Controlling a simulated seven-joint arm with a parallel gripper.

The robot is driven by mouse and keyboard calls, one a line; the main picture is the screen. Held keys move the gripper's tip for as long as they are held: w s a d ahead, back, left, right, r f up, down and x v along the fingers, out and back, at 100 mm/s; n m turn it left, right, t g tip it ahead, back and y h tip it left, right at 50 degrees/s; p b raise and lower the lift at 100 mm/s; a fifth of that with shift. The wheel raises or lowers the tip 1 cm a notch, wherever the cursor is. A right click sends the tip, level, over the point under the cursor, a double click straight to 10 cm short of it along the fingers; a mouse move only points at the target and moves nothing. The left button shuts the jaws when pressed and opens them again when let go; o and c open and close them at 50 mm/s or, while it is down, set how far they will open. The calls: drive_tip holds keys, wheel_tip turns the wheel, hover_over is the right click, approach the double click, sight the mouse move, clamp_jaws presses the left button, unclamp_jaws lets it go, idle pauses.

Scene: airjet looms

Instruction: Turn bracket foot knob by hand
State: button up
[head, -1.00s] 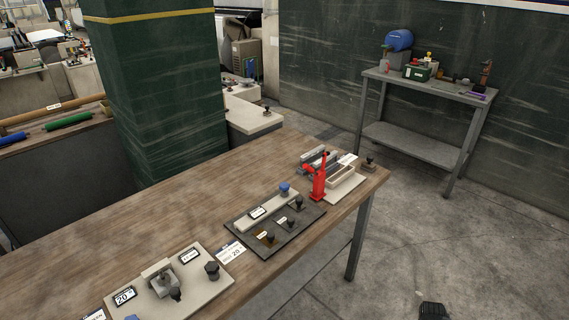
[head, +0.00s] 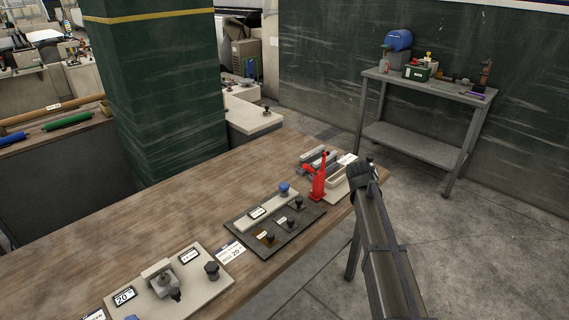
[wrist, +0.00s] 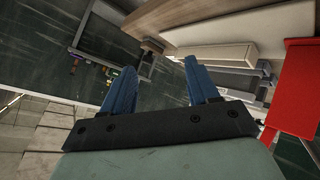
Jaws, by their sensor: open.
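My gripper (head: 361,172) is at the right end of the wooden table (head: 150,215), beside the red clamp-like part (head: 318,184). In the wrist view my gripper (wrist: 158,82) has its two blue fingers apart, with nothing between them. I cannot tell which part is the bracket foot knob. Dark knobs stand on the black plate (head: 256,247) and on the beige plate (head: 206,289). A blue knob (head: 285,188) stands at the end of the light bar. My arm covers part of the table's right corner.
The red part (wrist: 294,90) and a beige tray (wrist: 215,54) are close to the right finger in the wrist view. A grey shelf table (head: 425,85) holds a blue drum (head: 398,40) at the back. The table's left middle is bare.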

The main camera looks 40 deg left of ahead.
drive_tip(key=s+a+r, duration=0.1)
drive_tip(key=a+r, duration=0.3)
drive_tip(key=s+a+r+n+y, duration=0.1)
drive_tip(key=s+a+r, duration=0.1)
drive_tip(key=a+r, duration=0.2)
drive_tip(key=s+a+r+y, duration=0.1)
drive_tip(key=s+a+r, duration=0.1)
drive_tip(key=a+r, duration=0.2)
drive_tip(key=shift+a+r, duration=0.4)
drive_tip(key=shift+a, duration=0.2)
drive_tip(key=s+a+f+g, duration=0.1)
drive_tip(key=s+a, duration=0.2)
drive_tip(key=n+g+h, duration=0.4)
drive_tip(key=g+h, duration=0.2)
drive_tip(key=g, duration=0.3)
approach(284, 186)
drive_tip(key=shift+w+d, duration=0.1)
drive_tip(key=shift+w, duration=0.05)
drive_tip(key=shift+f+n, duration=0.3)
drive_tip(key=shift+f, duration=3.65)
drive_tip(key=shift+f, duration=0.1)
